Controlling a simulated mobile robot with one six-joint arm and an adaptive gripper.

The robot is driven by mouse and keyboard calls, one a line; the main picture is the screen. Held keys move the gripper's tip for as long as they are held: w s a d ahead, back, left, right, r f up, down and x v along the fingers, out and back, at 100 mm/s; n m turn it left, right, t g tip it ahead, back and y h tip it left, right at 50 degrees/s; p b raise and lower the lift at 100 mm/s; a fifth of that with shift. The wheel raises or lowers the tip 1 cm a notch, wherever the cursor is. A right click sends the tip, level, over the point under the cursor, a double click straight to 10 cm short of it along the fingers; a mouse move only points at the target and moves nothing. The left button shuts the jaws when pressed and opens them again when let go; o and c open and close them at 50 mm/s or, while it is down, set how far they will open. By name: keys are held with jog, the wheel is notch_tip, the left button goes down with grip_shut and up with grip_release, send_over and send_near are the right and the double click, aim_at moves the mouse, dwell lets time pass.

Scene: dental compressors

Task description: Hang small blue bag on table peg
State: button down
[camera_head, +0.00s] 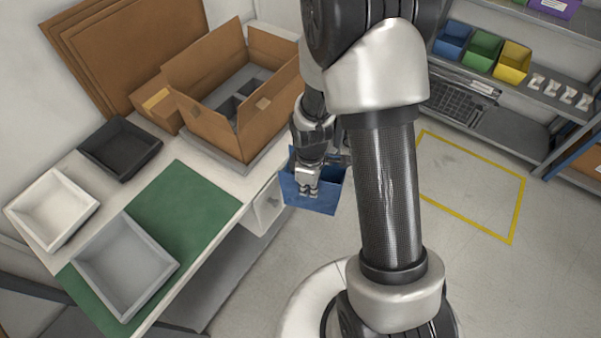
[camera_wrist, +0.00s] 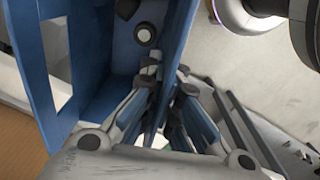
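The small blue bag (camera_head: 318,197) hangs upright off the right side of the table, beside its edge, in the head view. My gripper (camera_head: 308,190) is over the bag's near side. In the wrist view the open-topped bag (camera_wrist: 105,50) fills the left and middle, with a cut-out slot in one wall. My gripper's fingers (camera_wrist: 167,85) are close together on either side of one bag wall and look shut on it. The table peg is not clearly seen; a white panel (camera_head: 264,212) on the table's side shows a small dark detail.
The table holds a large open cardboard box (camera_head: 205,117), a black tray (camera_head: 120,122), a white tray (camera_head: 88,205), a grey tray (camera_head: 165,258) and a green mat (camera_head: 195,190). A shelf (camera_head: 515,135) with coloured bins stands at right. Floor marked by yellow tape (camera_head: 518,210) is clear.

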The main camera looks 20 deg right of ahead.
aim_at(319, 211)
jog(key=s+f+n+b, duration=0.1)
jog(key=f+n, duration=0.1)
jog(key=s+d+f+n+b, duration=0.1)
jog(key=f+n, duration=0.1)
jog(key=f, duration=0.1)
jog(key=s+f+n, duration=0.1)
jog(key=f+n, duration=0.1)
jog(key=f, duration=0.1)
jog(key=shift+s+d+f+b, duration=0.15)
jog(key=shift+s+d+b, duration=0.2)
jog(key=shift+d+b, duration=0.05)
jog(key=s+f+n+b, duration=0.3)
jog(key=s+f+n, duration=0.2)
jog(key=f+n, duration=0.25)
jog(key=w+a+f+p, duration=0.1)
jog(key=w+a+p, duration=0.5)
jog(key=w, duration=0.3)
jog(key=shift+f+n+p, duration=0.4)
jog(key=shift+n+p, duration=0.05)
jog(key=shift+w, duration=0.1)
dwell(0.4)
jog(key=c, duration=1.7)
grip_release()
